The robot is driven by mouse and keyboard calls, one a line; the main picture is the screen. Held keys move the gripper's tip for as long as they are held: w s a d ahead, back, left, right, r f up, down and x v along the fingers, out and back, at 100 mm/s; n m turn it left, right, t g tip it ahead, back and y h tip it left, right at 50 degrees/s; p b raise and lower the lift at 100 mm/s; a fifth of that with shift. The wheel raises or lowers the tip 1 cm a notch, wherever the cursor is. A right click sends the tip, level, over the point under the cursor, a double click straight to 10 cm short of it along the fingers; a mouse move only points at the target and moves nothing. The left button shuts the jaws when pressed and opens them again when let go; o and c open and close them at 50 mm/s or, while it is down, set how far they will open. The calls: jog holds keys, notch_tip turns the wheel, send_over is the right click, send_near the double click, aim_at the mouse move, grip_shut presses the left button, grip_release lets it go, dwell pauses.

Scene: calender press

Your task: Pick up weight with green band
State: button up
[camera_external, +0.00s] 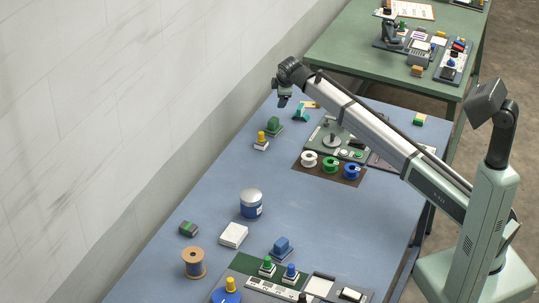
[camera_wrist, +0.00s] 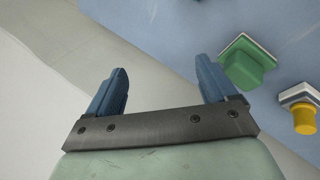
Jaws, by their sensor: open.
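A small dark block with a green band across it (camera_external: 188,229), which looks like the weight, lies on the blue table near its left edge, in the external view. I cannot make it out in the wrist view. My gripper (camera_external: 284,99) is at the far end of the table by the wall side, raised and well away from that block. In the wrist view my gripper (camera_wrist: 162,78) has its two blue fingers spread apart with nothing between them.
A green block (camera_external: 273,126) and a yellow-knobbed piece (camera_external: 261,141) stand near my gripper. Beside the banded block are a copper-coloured spool (camera_external: 194,263), a white stack (camera_external: 233,235) and a blue-and-white can (camera_external: 251,204). The table's middle is fairly clear.

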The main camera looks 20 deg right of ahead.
jog(key=s+a+n+g, duration=0.1)
jog(key=s+a+n, duration=0.1)
jog(key=s+a, duration=0.5)
jog(key=s+a+n, duration=0.1)
jog(key=s+a, duration=0.2)
jog(key=a, duration=0.8)
jog(key=n+g, duration=0.5)
jog(key=n, duration=0.3)
send_near(188, 226)
jog(key=shift+y, duration=0.3)
jog(key=f, duration=0.2)
jog(key=d+f, duration=0.1)
jog(key=f, duration=0.1)
jog(key=shift+w+d+f, duration=0.15)
jog(key=shift+a+f, duration=0.2)
jog(key=shift+f, duration=1.1)
jog(key=shift+a+f, duration=0.2)
jog(key=shift+f, duration=1.15)
jog(key=c, duration=1.5)
